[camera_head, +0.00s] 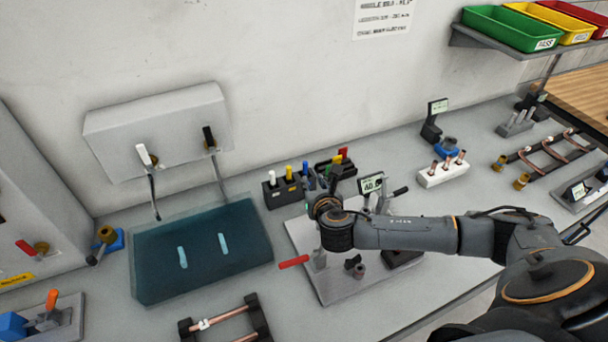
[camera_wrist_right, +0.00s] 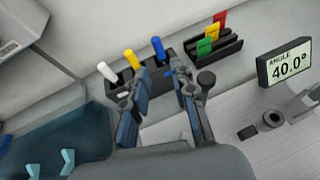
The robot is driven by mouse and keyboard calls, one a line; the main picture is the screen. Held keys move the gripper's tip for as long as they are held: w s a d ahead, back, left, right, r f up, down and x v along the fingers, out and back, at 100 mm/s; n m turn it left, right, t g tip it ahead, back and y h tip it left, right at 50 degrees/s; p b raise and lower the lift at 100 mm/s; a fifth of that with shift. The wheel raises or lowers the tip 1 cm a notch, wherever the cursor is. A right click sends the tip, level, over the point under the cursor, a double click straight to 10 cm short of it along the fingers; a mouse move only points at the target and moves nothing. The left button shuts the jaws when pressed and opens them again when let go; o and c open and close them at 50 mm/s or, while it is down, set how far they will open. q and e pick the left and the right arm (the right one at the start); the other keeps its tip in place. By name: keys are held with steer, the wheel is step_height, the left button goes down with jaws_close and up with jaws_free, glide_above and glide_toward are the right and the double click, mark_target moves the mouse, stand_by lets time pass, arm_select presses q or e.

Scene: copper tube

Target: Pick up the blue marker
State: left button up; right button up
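The blue marker (camera_wrist_right: 158,48) stands upright in a dark marker holder (camera_wrist_right: 120,80), to the right of a yellow and a white marker. In the head view the blue marker (camera_head: 306,168) shows small at the right end of the holder (camera_head: 281,193). My right gripper (camera_wrist_right: 163,72) is open. Its two fingertips point toward the blue marker, which shows just beyond the gap between them, with nothing between the fingers. In the head view my right gripper (camera_head: 322,187) is beside the holder, its fingers partly hidden by the wrist. My left gripper is not in view.
A dark rack with red, yellow and green tags (camera_wrist_right: 212,45) stands right of the holder. An angle display reading 40.0° (camera_wrist_right: 285,63) is at the right. A teal mat (camera_head: 200,250) lies to the left. A bending tool with a red handle (camera_head: 293,262) sits below my arm.

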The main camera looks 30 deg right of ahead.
mark_target(306, 168)
steer(key=x, duration=0.4)
steer(key=shift+w+p, duration=0.2)
steer(key=shift+p, duration=0.1)
steer(key=shift+w+f, duration=0.2)
steer(key=shift+w, duration=0.15)
steer(key=shift+w+d+f, duration=0.15)
steer(key=shift+w, duration=0.15)
steer(key=shift+w+d, duration=0.1)
steer(key=shift+w, duration=0.1)
steer(key=p+x, duration=0.1)
steer(key=x, duration=0.4)
steer(key=shift+f, duration=0.1)
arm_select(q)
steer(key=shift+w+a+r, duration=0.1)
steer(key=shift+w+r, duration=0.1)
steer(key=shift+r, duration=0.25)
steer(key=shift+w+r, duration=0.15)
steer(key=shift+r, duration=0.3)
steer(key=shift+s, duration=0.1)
arm_select(e)
steer(key=shift+c, duration=0.5)
jaws_close()
